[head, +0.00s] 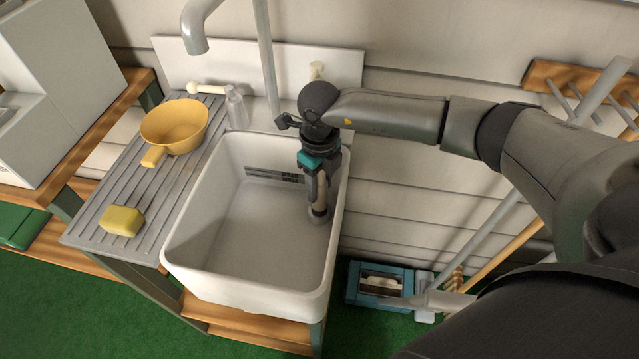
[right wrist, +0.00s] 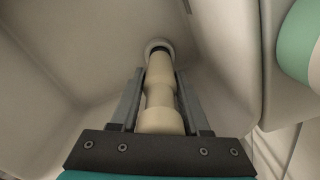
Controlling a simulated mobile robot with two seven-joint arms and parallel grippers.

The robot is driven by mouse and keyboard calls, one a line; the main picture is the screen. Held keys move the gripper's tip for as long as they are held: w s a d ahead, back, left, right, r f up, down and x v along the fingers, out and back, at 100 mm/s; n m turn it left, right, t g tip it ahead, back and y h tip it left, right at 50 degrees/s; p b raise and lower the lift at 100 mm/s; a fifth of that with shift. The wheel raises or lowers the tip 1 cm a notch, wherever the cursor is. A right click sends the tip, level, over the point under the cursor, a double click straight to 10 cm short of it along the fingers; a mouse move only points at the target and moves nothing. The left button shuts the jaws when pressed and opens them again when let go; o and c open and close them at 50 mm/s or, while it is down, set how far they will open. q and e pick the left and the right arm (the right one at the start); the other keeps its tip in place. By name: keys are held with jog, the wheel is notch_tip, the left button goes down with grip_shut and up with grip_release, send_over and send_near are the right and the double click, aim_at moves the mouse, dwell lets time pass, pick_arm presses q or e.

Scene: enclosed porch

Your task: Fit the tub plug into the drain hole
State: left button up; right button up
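The cream, post-shaped tub plug (head: 321,192) stands roughly upright inside the white tub (head: 250,228), near its right back corner. My right gripper (head: 316,180) points down into the tub with its fingers on either side of the plug. In the right wrist view the plug (right wrist: 160,92) runs between the fingers of my right gripper (right wrist: 160,80), which look shut on it. Its far end is at a pale ring with a dark inner edge, the drain hole (right wrist: 156,43). I cannot tell whether the plug is inside the hole or just over it. My left gripper is out of view.
The tub's right wall is close to my gripper. Most of the tub floor is clear.

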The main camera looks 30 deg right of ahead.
jog(key=o, duration=0.4)
jog(key=shift+c, duration=0.2)
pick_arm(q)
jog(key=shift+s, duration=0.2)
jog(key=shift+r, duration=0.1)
pick_arm(e)
jog(key=shift+r, duration=0.1)
jog(key=shift+r, duration=0.3)
notch_tip(320, 180, up, 11)
jog(key=p, duration=0.2)
jog(key=shift+f+p, duration=0.15)
jog(key=shift+p, duration=0.2)
jog(key=shift+r, duration=0.45)
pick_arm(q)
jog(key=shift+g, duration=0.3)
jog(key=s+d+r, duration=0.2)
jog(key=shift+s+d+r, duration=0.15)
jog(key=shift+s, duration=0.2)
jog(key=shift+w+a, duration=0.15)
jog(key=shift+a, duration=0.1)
